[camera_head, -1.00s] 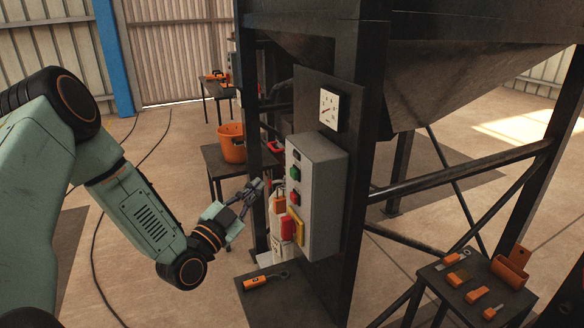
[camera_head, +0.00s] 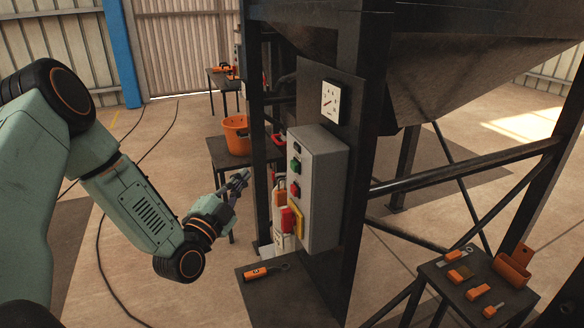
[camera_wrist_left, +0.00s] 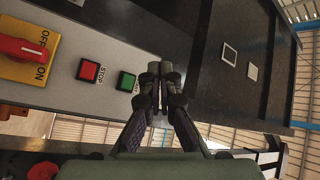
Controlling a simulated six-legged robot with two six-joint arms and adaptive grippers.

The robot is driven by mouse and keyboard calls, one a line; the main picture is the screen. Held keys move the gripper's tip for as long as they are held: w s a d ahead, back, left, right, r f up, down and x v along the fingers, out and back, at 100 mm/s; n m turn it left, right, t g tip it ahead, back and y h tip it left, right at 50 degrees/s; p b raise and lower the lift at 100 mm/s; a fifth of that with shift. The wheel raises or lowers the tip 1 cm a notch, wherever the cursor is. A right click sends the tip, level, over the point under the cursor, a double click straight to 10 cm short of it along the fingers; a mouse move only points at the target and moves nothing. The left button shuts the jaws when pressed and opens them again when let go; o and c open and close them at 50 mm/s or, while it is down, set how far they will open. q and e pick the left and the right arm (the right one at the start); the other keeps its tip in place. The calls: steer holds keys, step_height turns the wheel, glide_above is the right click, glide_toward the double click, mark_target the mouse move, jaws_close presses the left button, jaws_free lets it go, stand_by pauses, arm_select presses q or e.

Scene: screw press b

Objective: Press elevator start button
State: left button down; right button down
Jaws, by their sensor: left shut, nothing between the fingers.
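A grey control box (camera_head: 325,190) is fixed to the dark frame. Its face carries a green button (camera_head: 296,165) above a red button (camera_head: 294,184), and a red rotary switch (camera_head: 288,220) on a yellow plate. My left gripper (camera_head: 243,177) is shut and empty, left of the box and apart from it. In the left wrist view the shut fingertips (camera_wrist_left: 160,69) appear just right of the green button (camera_wrist_left: 127,81) and partly cover the lettering beside it. The red button (camera_wrist_left: 88,70) there is labelled STOP. Contact with the panel cannot be told. My right gripper is out of view.
A gauge (camera_head: 331,102) is above the box. A small table with an orange bucket (camera_head: 236,135) stands behind my gripper. An orange-handled tool (camera_head: 262,273) lies on a dark surface below the box. A tool table (camera_head: 468,305) is at lower right. Open floor lies left.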

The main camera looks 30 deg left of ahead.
mark_target(293, 167)
arm_select(q)
steer(key=w+d+b, duration=0.5)
steer(key=w+b, duration=0.1)
steer(key=b, duration=0.1)
steer(key=shift+w+d, duration=0.25)
steer(key=shift+d, duration=0.1)
steer(key=shift+d, duration=0.15)
stand_by(0.6)
stand_by(0.5)
